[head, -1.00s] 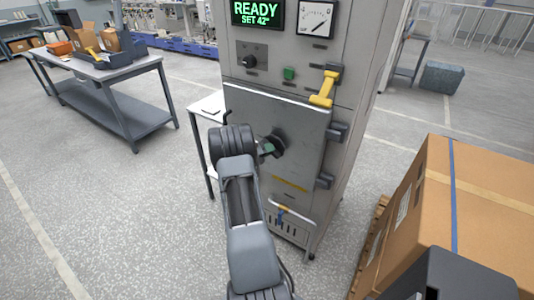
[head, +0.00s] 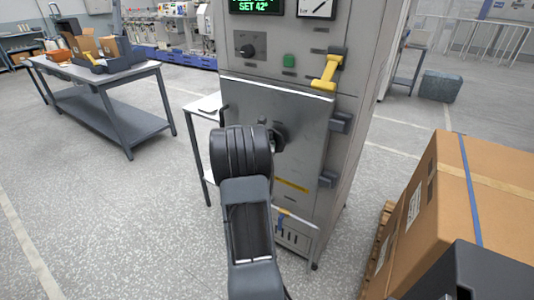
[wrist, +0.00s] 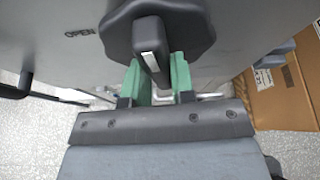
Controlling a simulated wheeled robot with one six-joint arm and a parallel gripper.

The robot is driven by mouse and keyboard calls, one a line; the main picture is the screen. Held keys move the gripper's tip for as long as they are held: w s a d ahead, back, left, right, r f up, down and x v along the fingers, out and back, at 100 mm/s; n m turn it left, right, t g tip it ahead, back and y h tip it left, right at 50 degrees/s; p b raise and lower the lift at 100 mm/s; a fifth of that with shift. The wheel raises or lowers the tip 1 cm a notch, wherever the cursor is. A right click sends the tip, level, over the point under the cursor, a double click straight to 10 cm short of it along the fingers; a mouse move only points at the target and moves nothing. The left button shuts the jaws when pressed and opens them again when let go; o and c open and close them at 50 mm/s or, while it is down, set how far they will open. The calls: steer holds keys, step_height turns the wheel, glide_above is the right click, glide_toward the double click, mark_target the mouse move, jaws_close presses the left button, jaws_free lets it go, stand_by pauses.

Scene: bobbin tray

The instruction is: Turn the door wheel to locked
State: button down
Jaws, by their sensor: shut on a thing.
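The door wheel (head: 280,136) is a dark round knob on the grey cabinet door (head: 305,155); my arm partly hides it in the head view. In the wrist view the wheel (wrist: 190,30) is a dark lobed disc with a raised bar (wrist: 153,55) that carries a pale mark. My gripper (wrist: 155,80) has green fingers, one on each side of that bar, and is shut on it. The word OPEN shows on the door left of the wheel. No locked label is visible.
A yellow handle (head: 327,72) and a green button (head: 289,61) are on the cabinet above the door. A workbench (head: 95,75) is at the left, with open floor between.

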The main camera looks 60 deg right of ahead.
steer(key=shift+f+m+t+b, duration=0.1)
steer(key=shift+m+t+b, duration=0.25)
steer(key=shift+b, duration=0.4)
steer(key=c, duration=1)
jaws_free()
steer(key=shift+o, duration=0.2)
steer(key=v, duration=1.4)
steer(key=shift+p, duration=0.3)
steer(key=shift+s+d+m, duration=0.1)
steer(key=shift+d+m, duration=0.05)
steer(key=shift+m, duration=0.1)
